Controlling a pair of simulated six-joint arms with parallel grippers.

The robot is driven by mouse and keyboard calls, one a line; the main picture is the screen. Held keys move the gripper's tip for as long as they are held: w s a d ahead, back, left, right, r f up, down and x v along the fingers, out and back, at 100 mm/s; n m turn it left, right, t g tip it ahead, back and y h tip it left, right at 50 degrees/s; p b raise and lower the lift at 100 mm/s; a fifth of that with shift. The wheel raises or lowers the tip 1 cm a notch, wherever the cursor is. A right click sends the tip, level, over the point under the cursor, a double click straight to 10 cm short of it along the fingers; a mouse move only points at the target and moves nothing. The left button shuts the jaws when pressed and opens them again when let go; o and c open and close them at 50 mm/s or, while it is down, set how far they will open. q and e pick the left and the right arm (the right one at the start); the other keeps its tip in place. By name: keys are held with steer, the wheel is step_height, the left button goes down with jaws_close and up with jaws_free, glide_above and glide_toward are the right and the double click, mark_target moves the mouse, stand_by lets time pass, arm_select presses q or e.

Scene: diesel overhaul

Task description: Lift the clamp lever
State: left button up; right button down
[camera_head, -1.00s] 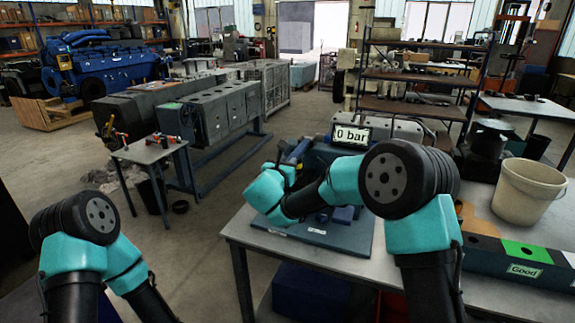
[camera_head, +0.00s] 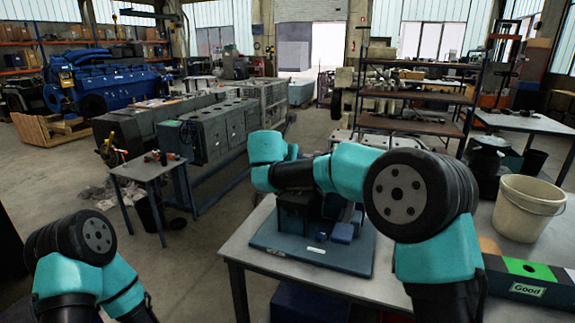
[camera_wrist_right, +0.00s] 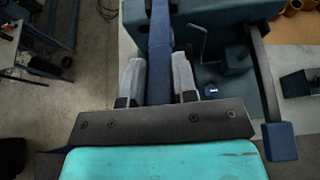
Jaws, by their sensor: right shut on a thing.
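The clamp lever (camera_wrist_right: 159,70), a blue bar, runs up the middle of the right wrist view between the two grey fingers of my right gripper (camera_wrist_right: 158,80). The gripper is shut on it. The lever belongs to a dark blue bench fixture (camera_wrist_right: 215,22); in the head view the base plate of this fixture (camera_head: 310,251) lies on the grey table. In the head view my right arm hides the lever, the gripper and part of the fixture. My left arm shows at the lower left, but its gripper is out of view.
A second lever with a blue grip (camera_wrist_right: 280,141) stands right of the gripper. A white bucket (camera_head: 527,207) and a bin marked Good (camera_head: 526,290) are on the table's right. A small side table (camera_head: 147,168) stands left across open floor.

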steer(key=shift+w+d+r+g+y, duration=0.2)
steer(key=shift+w+r+g, duration=0.25)
steer(key=shift+r, duration=0.35)
steer(key=shift+w+d+r+g+y, duration=0.2)
steer(key=shift+w+r+g, duration=0.2)
steer(key=shift+r, duration=0.35)
